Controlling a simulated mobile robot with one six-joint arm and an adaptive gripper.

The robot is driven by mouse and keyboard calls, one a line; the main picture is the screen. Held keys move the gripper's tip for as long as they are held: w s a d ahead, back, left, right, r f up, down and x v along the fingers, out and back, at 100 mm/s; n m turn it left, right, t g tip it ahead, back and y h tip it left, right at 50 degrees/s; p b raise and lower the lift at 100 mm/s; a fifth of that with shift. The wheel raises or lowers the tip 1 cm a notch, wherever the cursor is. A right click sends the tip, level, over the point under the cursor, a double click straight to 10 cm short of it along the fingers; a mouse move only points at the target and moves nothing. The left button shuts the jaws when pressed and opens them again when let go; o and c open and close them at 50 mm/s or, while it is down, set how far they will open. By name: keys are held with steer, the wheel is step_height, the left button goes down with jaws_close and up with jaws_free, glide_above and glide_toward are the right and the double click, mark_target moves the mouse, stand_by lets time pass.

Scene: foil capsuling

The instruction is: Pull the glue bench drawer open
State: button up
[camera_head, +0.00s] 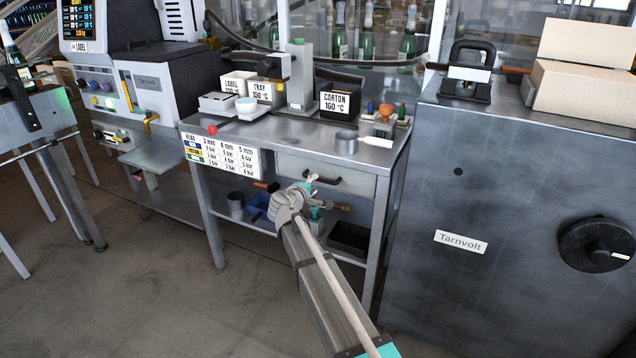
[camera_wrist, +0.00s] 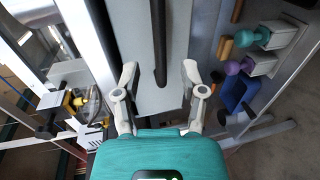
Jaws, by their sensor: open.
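The glue bench (camera_head: 290,128) stands in the middle of the head view. Its grey drawer (camera_head: 355,182) sits under the top on the right and looks flush with the bench front. A dark bar handle (camera_head: 327,180) is on the drawer front. My gripper (camera_head: 311,181) is in front of the drawer at the handle's left part and hides some of the front. In the wrist view my gripper (camera_wrist: 160,72) is open, with the dark handle (camera_wrist: 160,45) running between its fingertips. Neither fingertip visibly touches the handle, and the drawer front (camera_wrist: 150,98) lies behind it.
The lower shelf holds a blue bin (camera_head: 258,205) and a black tray (camera_head: 349,238). A large grey cabinet (camera_head: 500,200) stands close at right. The floor in front is clear.

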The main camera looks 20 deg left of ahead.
mark_target(319, 180)
steer(key=shift+b+x, duration=0.45)
steer(key=shift+x, duration=2.2)
jaws_close()
